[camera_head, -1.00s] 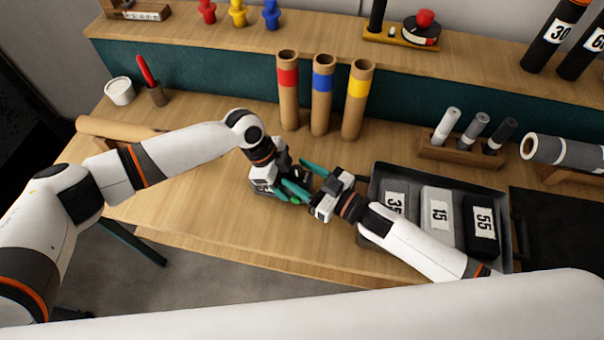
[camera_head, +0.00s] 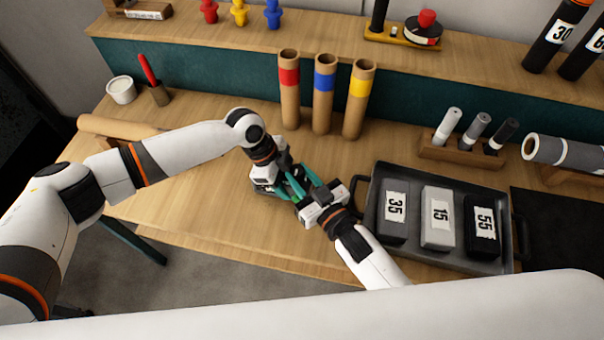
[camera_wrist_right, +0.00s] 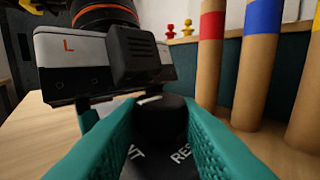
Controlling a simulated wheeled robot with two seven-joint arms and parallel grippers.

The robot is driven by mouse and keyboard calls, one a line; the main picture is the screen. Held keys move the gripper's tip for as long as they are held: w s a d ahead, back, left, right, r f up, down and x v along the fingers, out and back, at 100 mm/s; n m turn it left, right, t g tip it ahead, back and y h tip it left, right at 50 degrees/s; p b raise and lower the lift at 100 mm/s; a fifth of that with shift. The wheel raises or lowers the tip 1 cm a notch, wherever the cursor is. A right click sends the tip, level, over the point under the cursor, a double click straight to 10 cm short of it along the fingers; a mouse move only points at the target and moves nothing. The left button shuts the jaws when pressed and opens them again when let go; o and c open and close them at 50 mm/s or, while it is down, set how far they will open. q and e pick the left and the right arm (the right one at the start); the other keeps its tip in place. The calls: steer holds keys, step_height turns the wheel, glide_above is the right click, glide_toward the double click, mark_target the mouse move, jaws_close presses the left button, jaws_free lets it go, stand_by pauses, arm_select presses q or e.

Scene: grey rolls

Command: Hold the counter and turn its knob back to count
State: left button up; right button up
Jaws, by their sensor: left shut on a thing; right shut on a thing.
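The counter (camera_head: 264,183) is a small dark device on the front middle of the table, mostly covered by my grippers. In the right wrist view its dark face (camera_wrist_right: 160,168) carries partly hidden white lettering, and a black knob (camera_wrist_right: 163,120) with a white mark stands on it. My left gripper (camera_head: 279,180) reaches down from above and is shut on the counter; its body, marked L, also shows in the wrist view. My right gripper (camera_wrist_right: 163,112) has its teal fingers on both sides of the knob and is shut on it. The grippers are very close together.
A grey tray (camera_head: 373,200) with blocks marked 35, 15 and 55 stands just right of my right gripper. Tubes with red (camera_head: 289,95), blue (camera_head: 322,100) and yellow (camera_head: 358,105) bands stand behind. The table left of the counter is mostly clear under my left arm.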

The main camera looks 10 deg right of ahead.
arm_select(q)
steer(key=shift+d, duration=0.1)
arm_select(e)
steer(key=shift+m+t+h, duration=0.3)
steer(key=shift+m+h, duration=0.1)
steer(key=shift+h, duration=0.2)
steer(key=o, duration=1)
steer(key=v, duration=1.2)
steer(key=shift+r, duration=0.1)
arm_select(q)
steer(key=o, duration=1.2)
